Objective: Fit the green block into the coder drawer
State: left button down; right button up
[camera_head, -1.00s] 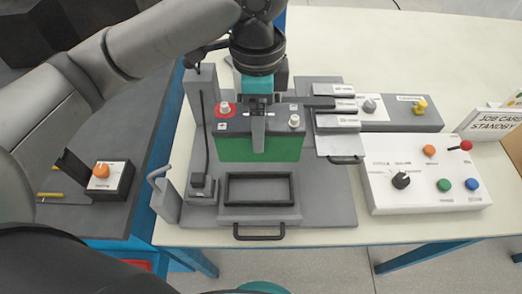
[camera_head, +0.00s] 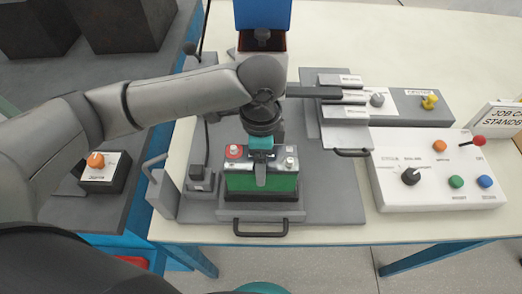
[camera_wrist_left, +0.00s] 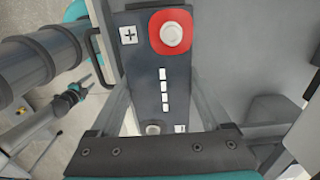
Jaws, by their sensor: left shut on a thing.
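The green block (camera_head: 260,184) is a battery-like box with a dark top, a red-ringed terminal at left and a pale terminal at right. It stands upright at the coder drawer (camera_head: 260,213), whose opening it covers. Its lower part seems to be within the drawer frame; the depth cannot be told. My left gripper (camera_head: 260,174) is shut on the block from above. In the left wrist view, its fingers (camera_wrist_left: 161,105) flank the block's dark top (camera_wrist_left: 160,85). My right gripper (camera_wrist_left: 98,82) is small at the left of that view; its jaws are unclear.
The drawer's black handle (camera_head: 261,229) faces the front edge. Labelled plates (camera_head: 343,100) are to the right, and a white control panel (camera_head: 435,170) with knobs lies farther right. A blue-backed bin (camera_head: 262,40) stands behind.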

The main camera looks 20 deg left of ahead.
pick_arm(q)
notch_tip(320, 180, down, 3)
jog(key=shift+w+r+b, duration=0.1)
jog(key=shift+b, duration=0.2)
jog(key=shift+f, duration=0.2)
grip_release()
jog(key=shift+f, duration=0.1)
notch_tip(320, 180, up, 12)
jog(key=p, duration=0.3)
dwell(0.5)
